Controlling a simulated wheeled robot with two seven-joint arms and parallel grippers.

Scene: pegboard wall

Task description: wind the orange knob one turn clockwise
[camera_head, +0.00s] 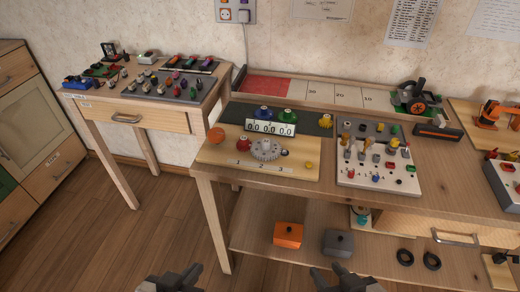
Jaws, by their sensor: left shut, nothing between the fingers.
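The orange knob (216,135) is a round orange piece at the left end of a light wooden board (225,157) on the workbench. Which way it is turned is too small to tell. On the same board are a grey toothed dial (266,149), a red knob (243,143) and a counter display (270,128). My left gripper (186,275) is at the bottom edge of the view, shut and empty, well in front of the bench and away from the knob. My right gripper (330,276) is also low in front of the bench; its finger gap is unclear. Neither touches anything.
Blue, green and purple knobs (264,114) stand behind the display. A white switch panel (378,180) stands to the right. An orange box (288,235) and a grey box (338,242) sit on the lower shelf. A side table (135,114) with small parts is at left.

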